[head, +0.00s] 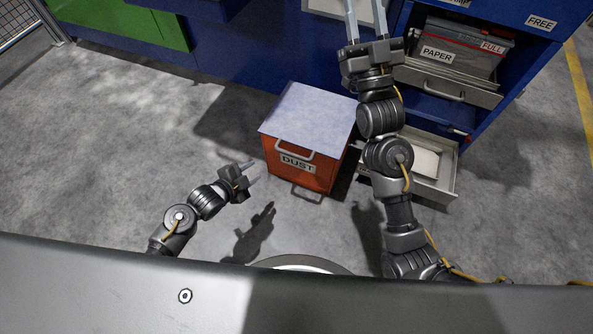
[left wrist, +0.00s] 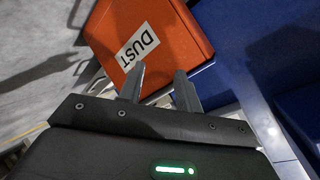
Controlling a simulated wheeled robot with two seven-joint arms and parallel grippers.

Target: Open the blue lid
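No lid shows a plainly strong blue. An orange bin (head: 300,165) marked DUST stands on the floor at centre, with a flat pale blue-grey top (head: 310,115). My left gripper (head: 254,172) is open and empty, left of the bin and apart from it. In the left wrist view its two fingers (left wrist: 160,70) are apart, with the orange bin (left wrist: 170,30) beyond them. My right gripper (head: 364,5) is raised at the top of the head view, fingers apart, before the blue cabinet front. Its arm hides part of the cabinet.
The blue cabinet (head: 270,45) runs along the back. At right, a grey bin (head: 460,50) marked PAPER and FULL sits in a pulled-out drawer (head: 450,82). A lower drawer (head: 435,170) also stands out.

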